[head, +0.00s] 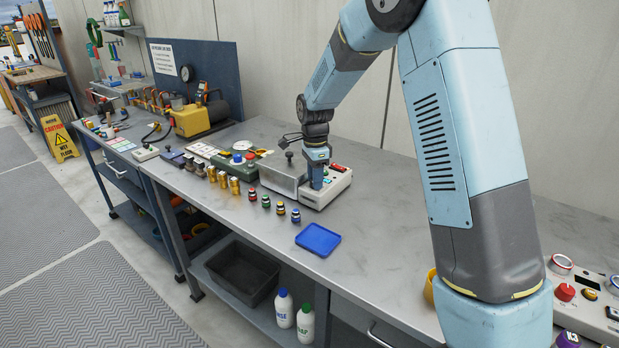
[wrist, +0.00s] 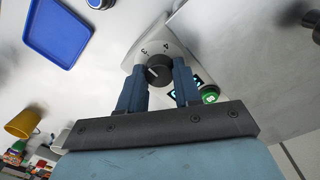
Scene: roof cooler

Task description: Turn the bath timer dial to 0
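The bath timer dial (wrist: 159,70) is a round black knob with a pale pointer mark, on a sloped white panel (wrist: 176,40) in the wrist view. The figures 3 and 4 are legible beside it; other figures are hidden. My gripper (wrist: 160,73) has one blue finger on each side of the dial, and both appear to touch its sides. In the head view my gripper (head: 316,184) is down at the front panel of the bath unit (head: 338,188), and it hides the dial there.
A green button (wrist: 210,97) and a small display sit right beside my finger. The bath's metal housing (head: 283,172) stands behind left. Several small coloured-capped bottles (head: 266,201) and a blue tray (head: 318,239) lie in front. The bench to the right (head: 380,215) is clear.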

